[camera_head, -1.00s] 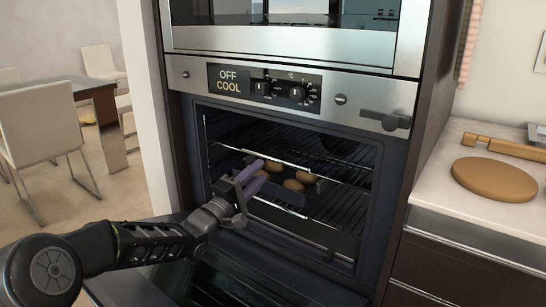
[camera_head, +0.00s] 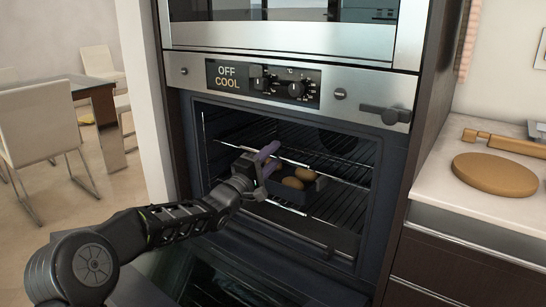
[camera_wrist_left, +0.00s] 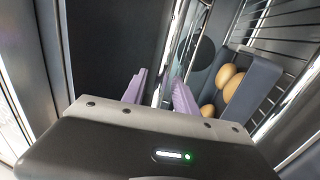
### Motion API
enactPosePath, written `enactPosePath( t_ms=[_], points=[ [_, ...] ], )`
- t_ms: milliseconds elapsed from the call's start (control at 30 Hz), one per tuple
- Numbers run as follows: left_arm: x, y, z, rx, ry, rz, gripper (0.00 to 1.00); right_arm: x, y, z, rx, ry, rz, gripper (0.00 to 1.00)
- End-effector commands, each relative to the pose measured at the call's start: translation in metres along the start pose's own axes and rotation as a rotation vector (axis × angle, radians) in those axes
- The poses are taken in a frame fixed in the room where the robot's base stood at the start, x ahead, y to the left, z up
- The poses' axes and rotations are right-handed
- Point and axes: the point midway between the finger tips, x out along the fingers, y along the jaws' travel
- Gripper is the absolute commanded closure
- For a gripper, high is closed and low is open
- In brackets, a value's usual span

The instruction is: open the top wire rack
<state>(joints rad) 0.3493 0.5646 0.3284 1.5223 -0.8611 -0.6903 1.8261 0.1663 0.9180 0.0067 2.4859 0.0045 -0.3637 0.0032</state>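The oven is open. Its top wire rack (camera_head: 292,162) shows a shiny front bar across the cavity, partly hidden by my gripper. My left gripper (camera_head: 268,159), with purple fingers, is at the left part of that bar. In the left wrist view the left gripper (camera_wrist_left: 160,78) is open, and a shiny bar (camera_wrist_left: 168,55) runs between its fingers. Contact with the bar cannot be told. A dark tray (camera_head: 318,191) with several round brown items (camera_head: 292,182) sits just behind and below the fingers. My right gripper is not in view.
The lowered oven door (camera_head: 240,280) lies under my left arm. A counter (camera_head: 448,205) with a round wooden board (camera_head: 495,174) is on the right. A second oven (camera_head: 290,38) is above. A table and chairs (camera_head: 40,125) stand at the far left.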

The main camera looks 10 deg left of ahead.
Motion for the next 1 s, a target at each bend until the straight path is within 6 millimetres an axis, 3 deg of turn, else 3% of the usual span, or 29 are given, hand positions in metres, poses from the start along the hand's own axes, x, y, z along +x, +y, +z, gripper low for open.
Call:
enactPosePath(
  t_ms=[467,1000],
  points=[
    [-0.0004,0.0,0.0,0.0,0.0,0.0,1.0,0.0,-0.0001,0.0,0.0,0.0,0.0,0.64],
    [-0.0004,-0.0003,0.0,0.0,0.0,-0.001,1.0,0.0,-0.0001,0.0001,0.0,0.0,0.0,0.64]
  ],
)
